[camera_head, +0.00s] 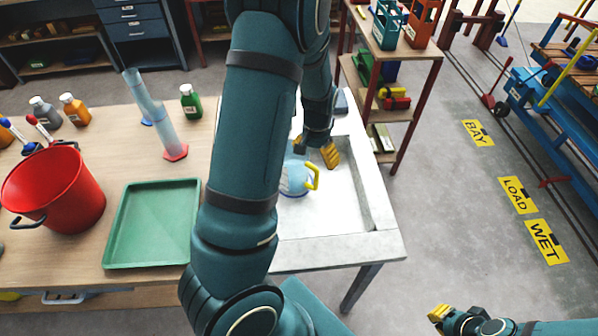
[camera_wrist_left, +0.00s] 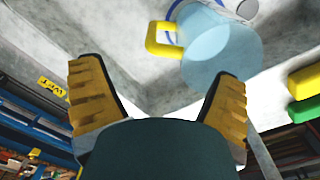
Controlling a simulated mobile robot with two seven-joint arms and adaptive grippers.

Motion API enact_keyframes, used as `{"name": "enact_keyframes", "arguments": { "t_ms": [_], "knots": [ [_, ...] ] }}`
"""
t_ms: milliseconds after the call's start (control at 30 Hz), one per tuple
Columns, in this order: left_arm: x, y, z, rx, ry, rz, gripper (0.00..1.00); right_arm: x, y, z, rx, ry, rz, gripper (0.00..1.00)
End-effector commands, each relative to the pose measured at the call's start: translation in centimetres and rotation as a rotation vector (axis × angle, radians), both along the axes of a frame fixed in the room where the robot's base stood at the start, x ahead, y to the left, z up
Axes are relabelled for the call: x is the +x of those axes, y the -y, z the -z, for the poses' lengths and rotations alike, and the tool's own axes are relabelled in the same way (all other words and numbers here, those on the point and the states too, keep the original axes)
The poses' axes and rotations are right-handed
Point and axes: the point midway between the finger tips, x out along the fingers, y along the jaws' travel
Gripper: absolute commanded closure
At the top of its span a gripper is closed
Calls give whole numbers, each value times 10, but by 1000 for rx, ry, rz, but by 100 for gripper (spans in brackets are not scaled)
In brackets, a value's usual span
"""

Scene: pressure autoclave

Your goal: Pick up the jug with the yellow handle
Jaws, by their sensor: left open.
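The jug (camera_head: 293,181) is pale blue and see-through, with a yellow handle (camera_head: 314,177) on its right side. It stands in the white sink basin, partly covered by my left arm. My left gripper (camera_head: 316,152) is open and empty, close behind the jug and handle. In the left wrist view the jug (camera_wrist_left: 222,52) and its handle (camera_wrist_left: 160,42) appear beyond the gap between the spread yellow fingers (camera_wrist_left: 160,72). I see no contact with the handle. My right gripper (camera_head: 438,313) is low at the right, away from the jug; its finger opening is unclear.
The basin's pale rim (camera_head: 384,242) surrounds the jug. A green tray (camera_head: 152,225), a red bucket (camera_head: 60,195), a tall cylinder (camera_head: 160,125) and bottles stand on the wooden bench to the left. A shelf rack (camera_head: 405,100) stands behind the basin, to the right.

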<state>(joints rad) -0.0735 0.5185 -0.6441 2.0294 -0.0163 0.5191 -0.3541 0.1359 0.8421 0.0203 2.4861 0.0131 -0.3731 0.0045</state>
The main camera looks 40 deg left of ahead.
Motion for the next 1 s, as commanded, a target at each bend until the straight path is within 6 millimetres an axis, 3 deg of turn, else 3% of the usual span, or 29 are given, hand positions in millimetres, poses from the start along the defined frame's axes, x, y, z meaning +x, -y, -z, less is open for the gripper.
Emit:
{"name": "enact_keyframes", "arguments": {
  "t_ms": [100, 267, 600, 900, 933, 1000],
  "knots": [
    [0, 0, 15, 0, -1, 0, 11, 0, 0, 3, -1, 1, 0, 100],
    [-1, 0, 23, -1, 0, 0, 11, 1, 0, 4, -1, 1, 0, 100],
    [-6, -4, 66, 1, -1, 1, 11, 1, -1, 13, -2, 1, 1, 100],
    [-5, -5, 70, 1, 3, 0, 11, 1, -1, 13, -3, 0, 1, 100],
    [-5, -5, 70, 1, 3, 0, 16, 1, -1, 13, -3, 1, 0, 100],
    [-5, -5, 70, 1, 2, 0, 40, 1, -1, 13, -3, 1, 0, 100]
  ]
}}
